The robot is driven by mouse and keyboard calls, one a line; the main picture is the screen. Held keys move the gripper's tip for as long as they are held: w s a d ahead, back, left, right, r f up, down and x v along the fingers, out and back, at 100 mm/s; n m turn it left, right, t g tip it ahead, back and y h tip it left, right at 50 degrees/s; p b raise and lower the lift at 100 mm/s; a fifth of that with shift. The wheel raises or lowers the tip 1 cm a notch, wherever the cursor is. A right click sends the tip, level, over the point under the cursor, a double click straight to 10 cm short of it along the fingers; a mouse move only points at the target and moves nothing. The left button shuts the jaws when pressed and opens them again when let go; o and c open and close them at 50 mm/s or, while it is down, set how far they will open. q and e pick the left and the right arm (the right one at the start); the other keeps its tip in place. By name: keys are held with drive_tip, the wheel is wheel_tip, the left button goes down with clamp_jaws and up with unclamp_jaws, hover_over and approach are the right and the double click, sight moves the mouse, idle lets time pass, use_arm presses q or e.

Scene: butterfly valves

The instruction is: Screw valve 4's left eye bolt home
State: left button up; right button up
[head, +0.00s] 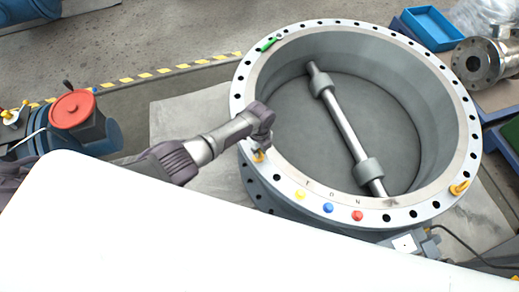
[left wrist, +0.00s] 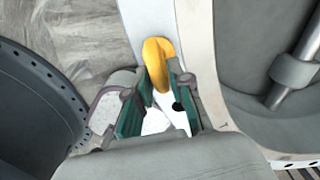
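Valve 4 is likely the large round grey flanged valve (head: 436,208), lying open side up with a shaft across its bore; its number is not readable. A yellow eye bolt (head: 258,156) stands on the left of its rim, partly covered by my left gripper (head: 262,141). In the left wrist view the yellow eye bolt (left wrist: 157,58) is at the tips of my left gripper (left wrist: 160,82), with a teal-padded finger on each side. Whether both pads press on it is unclear. A second yellow eye bolt (head: 459,188) is on the right rim. My right gripper is out of view.
Yellow (head: 299,195), blue (head: 328,208) and red (head: 357,216) round markers sit on the near rim. A green item (head: 268,43) lies on the far-left rim. A red-topped blue device (head: 75,112) stands left. A blue bin (head: 432,28) and metal flanged part (head: 478,62) are back right.

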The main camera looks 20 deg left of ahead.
sight(259, 150)
use_arm(q)
drive_tip(key=shift+o, duration=0.9)
drive_tip(key=shift+r, duration=0.1)
wheel_tip(259, 150, up, 12)
idle(0.3)
